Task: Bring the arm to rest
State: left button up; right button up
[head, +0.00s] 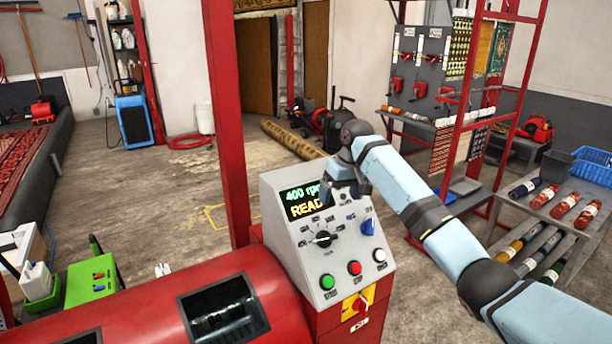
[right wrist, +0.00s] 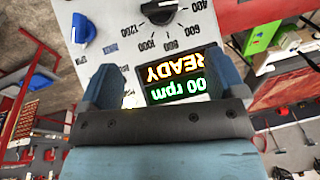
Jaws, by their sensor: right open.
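My right arm reaches in from the right in the head view. Its gripper (head: 345,188) is in front of the upper part of the grey control panel (head: 297,262), close to the display (head: 300,203), and partly covers it. In the right wrist view the jaws (right wrist: 162,85) are apart with nothing between them; the panel face shows upside down beyond. The display reads "READY" in yellow, with green rpm text that reads 400 in the head view. A black dial (head: 323,239) and a blue knob (head: 368,228) sit below the gripper. My left gripper is not in view.
Green (head: 328,282), red (head: 354,268) and white (head: 379,255) buttons and a red-yellow switch (head: 358,305) are on the machine's front. A red post (head: 226,130) stands left of the panel. Open floor lies behind.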

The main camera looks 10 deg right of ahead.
jog(key=s+a+f, duration=0.3)
jog(key=s+f, duration=0.8)
jog(key=s, duration=0.1)
jog(key=s+a+f, duration=0.2)
jog(key=s+f, duration=1)
jog(key=s+d+r+t+h, duration=0.1)
jog(key=s+d, duration=0.2)
jog(key=s, duration=1.1)
jog(key=s+d+r+t+h, duration=0.1)
jog(key=s+d, duration=0.2)
jog(key=s, duration=1.1)
jog(key=w+a+f+t+y, duration=0.1)
jog(key=w+a+f+t, duration=0.2)
jog(key=f, duration=0.3)
jog(key=w+a+f+t+y, duration=0.2)
jog(key=w+a+f+t, duration=0.1)
jog(key=f, duration=0.4)
jog(key=shift+a+t, duration=0.15)
jog(key=shift+t, duration=0.65)
